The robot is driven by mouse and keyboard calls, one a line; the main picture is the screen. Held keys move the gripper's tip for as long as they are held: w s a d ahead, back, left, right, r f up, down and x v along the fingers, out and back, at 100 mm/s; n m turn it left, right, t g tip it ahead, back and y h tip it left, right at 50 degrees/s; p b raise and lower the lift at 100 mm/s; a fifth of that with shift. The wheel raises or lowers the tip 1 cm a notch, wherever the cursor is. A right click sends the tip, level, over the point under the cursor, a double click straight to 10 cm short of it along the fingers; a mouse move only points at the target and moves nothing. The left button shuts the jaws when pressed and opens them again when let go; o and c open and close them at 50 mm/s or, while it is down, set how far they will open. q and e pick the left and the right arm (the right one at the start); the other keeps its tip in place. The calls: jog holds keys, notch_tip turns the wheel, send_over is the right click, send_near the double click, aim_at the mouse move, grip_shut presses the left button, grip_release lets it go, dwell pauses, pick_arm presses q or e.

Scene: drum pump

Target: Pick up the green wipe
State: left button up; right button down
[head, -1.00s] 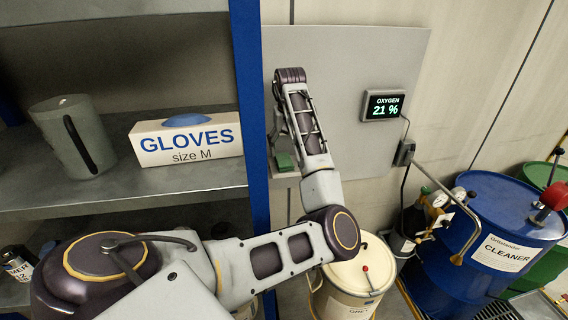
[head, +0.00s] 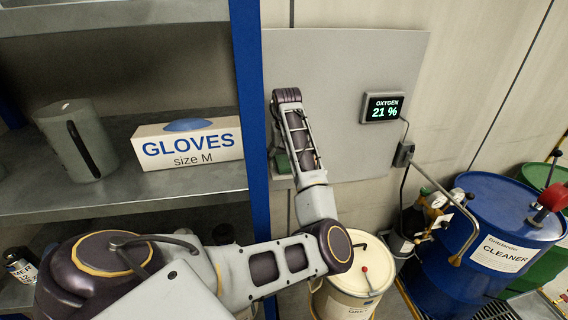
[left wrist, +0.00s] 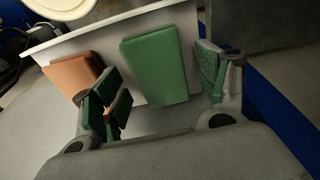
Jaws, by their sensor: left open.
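The green wipe (left wrist: 157,65) is a flat green block lying on a narrow light ledge in the left wrist view. In the head view a small part of the green wipe (head: 282,163) shows beside my forearm. My left gripper (left wrist: 154,82) is open, its green-padded fingers on either side of the wipe, with a visible gap to the right finger. In the head view my left gripper is mostly hidden behind the forearm. My right gripper is in neither view.
An orange-brown wipe (left wrist: 76,74) lies left of the green one, close to my left finger. A grey wall panel (head: 350,60) stands behind the arm. The blue shelf post (head: 252,110) is close on the left. A cream drum (head: 350,275) stands below.

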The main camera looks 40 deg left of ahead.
pick_arm(q)
jog(key=shift+f, duration=0.25)
jog(key=c, duration=0.9)
